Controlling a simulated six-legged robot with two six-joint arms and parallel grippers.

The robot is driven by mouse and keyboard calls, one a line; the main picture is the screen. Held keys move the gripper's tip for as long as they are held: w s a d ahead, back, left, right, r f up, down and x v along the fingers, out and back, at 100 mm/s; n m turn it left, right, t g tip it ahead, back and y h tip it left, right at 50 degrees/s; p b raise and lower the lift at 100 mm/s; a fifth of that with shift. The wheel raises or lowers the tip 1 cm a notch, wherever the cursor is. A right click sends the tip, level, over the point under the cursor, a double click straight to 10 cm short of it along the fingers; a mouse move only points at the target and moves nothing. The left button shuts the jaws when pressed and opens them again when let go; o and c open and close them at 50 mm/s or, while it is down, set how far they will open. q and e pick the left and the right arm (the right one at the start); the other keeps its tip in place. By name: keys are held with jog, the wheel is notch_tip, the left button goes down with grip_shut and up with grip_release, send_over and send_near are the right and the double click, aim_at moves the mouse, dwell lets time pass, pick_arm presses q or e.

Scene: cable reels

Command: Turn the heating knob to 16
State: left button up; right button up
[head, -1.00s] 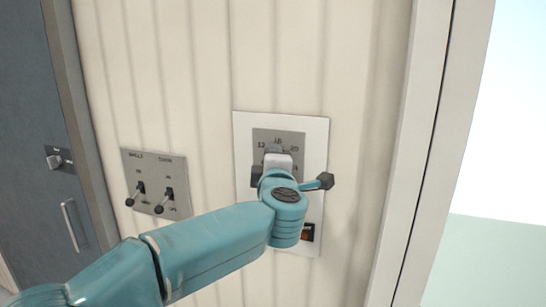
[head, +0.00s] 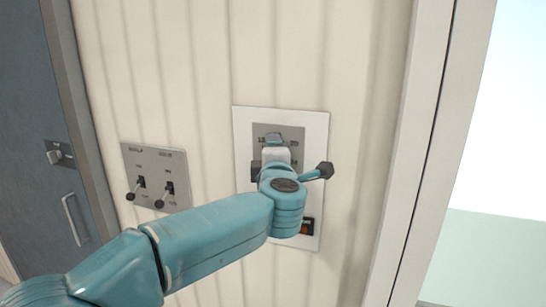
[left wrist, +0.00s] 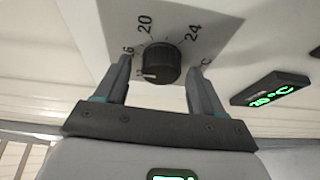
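The heating knob (left wrist: 161,62) is a round black ribbed knob on a grey dial plate (left wrist: 178,17) in the left wrist view. Its white mark points to the lower left in that view. The labels 20, 24 and °C show; a label ending in 6 is partly covered by a finger. My left gripper (left wrist: 159,75) is open, one finger on each side of the knob with gaps between. In the head view my left gripper (head: 275,142) is in front of the dial plate (head: 296,132) and hides the knob. My right gripper is not in view.
A small display (left wrist: 268,90) with green °C digits sits beside the dial. A grey plate with two toggle switches (head: 155,178) is to the left. A grey door (head: 30,120) stands further left.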

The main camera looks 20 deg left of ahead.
pick_arm(q)
jog(key=shift+s, duration=0.1)
jog(key=b+v, duration=0.4)
jog(key=v, duration=1.2)
jog(key=shift+s+a, duration=0.1)
